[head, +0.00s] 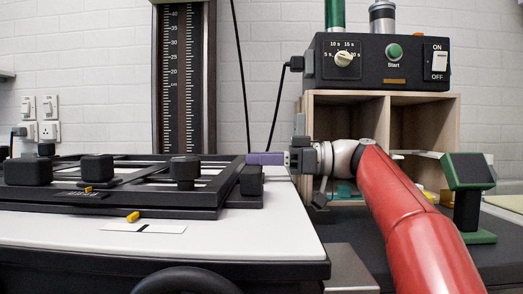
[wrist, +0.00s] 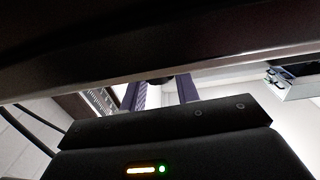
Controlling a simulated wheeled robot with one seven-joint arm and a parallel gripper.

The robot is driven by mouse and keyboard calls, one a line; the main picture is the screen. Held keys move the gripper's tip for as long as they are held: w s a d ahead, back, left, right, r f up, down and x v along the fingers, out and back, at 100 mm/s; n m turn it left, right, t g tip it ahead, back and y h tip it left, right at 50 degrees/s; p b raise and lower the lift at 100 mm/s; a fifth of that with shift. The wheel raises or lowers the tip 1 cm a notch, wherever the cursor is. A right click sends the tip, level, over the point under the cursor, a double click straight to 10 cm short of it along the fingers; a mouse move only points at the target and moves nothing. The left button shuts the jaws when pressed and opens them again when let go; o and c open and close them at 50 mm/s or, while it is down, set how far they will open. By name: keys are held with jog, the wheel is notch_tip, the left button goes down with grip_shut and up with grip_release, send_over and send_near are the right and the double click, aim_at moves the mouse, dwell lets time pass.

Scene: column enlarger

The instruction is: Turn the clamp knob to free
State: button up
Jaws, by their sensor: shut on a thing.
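My gripper (head: 262,159) reaches in from the right, its purple fingers pointing left at the right end of the black easel frame (head: 150,207). In the wrist view the two purple fingers (wrist: 163,92) stand either side of a small dark rounded end, which I take for the clamp knob (wrist: 160,81). Most of it is hidden, and its turned angle cannot be read. My gripper is shut on it. A black block (head: 251,181) sits just below the fingertips in the head view. Other black knobs (head: 97,168) stand along the frame.
The easel lies on a white baseboard (head: 285,235) before the scaled column (head: 185,85). A timer box (head: 375,62) stands on a wooden shelf (head: 345,99) behind my arm. A green-and-black stand (head: 467,175) is at right. A yellow pointer (head: 133,217) sits by a white label.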

jog(key=shift+w+n+g+p, duration=0.1)
jog(key=shift+n+g+p, duration=0.2)
jog(key=shift+n+g, duration=0.35)
jog(key=o, duration=0.7)
jog(key=d, duration=0.7)
jog(key=shift+d, duration=0.4)
